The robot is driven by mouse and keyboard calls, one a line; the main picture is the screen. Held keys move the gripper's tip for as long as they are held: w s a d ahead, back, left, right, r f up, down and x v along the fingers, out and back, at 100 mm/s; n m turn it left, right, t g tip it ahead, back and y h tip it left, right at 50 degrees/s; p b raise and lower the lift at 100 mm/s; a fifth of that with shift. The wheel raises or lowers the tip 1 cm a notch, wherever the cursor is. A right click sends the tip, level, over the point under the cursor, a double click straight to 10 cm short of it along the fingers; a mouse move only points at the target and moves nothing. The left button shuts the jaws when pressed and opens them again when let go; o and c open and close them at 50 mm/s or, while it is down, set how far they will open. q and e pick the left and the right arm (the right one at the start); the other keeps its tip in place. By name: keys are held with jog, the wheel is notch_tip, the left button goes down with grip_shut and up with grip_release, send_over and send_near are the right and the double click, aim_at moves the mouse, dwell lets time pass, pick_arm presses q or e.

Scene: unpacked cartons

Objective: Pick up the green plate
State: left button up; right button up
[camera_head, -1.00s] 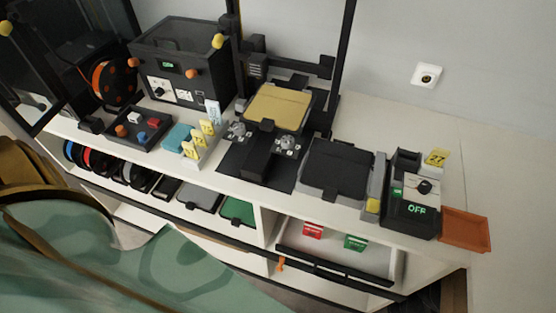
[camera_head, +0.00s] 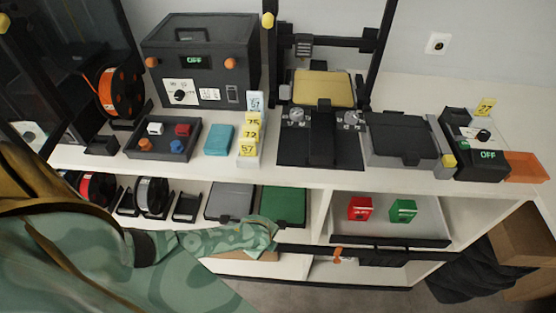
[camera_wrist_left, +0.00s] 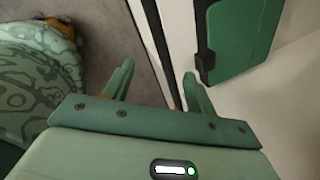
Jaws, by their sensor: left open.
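The green plate (camera_head: 284,205) lies in the cabinet's open shelf, right of a grey plate (camera_head: 231,202). It also shows at the top right of the left wrist view (camera_wrist_left: 243,32), with a black part along its left edge. My left arm comes in from the left, and its end (camera_head: 262,235) is just in front of and below the green plate. In the left wrist view my left gripper (camera_wrist_left: 158,88) is open and empty; the plate is beyond the right finger, apart from it. My right gripper is in neither view.
Spools (camera_head: 152,196) stand on the shelf at left. A drawer (camera_head: 380,232) with a red box (camera_head: 360,208) and a green box (camera_head: 403,210) is at right. A printer with a yellow plate (camera_head: 323,88) stands on the cabinet top (camera_head: 300,172). A cardboard box (camera_head: 527,240) is at far right.

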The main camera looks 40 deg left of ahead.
aim_at(281, 225)
pick_arm(q)
jog(key=w+d+r+m+y+b, duration=0.1)
jog(key=w+r+m+b, duration=0.5)
jog(key=m, duration=0.6)
jog(key=b+x, duration=0.7)
jog(key=x, duration=0.3)
jog(key=shift+w+f, duration=0.15)
jog(key=shift+f, duration=0.15)
jog(key=shift+a+r+t, duration=0.1)
jog(key=shift+r+t, duration=0.15)
jog(key=shift+t, duration=0.05)
jog(key=c, duration=1.2)
grip_shut()
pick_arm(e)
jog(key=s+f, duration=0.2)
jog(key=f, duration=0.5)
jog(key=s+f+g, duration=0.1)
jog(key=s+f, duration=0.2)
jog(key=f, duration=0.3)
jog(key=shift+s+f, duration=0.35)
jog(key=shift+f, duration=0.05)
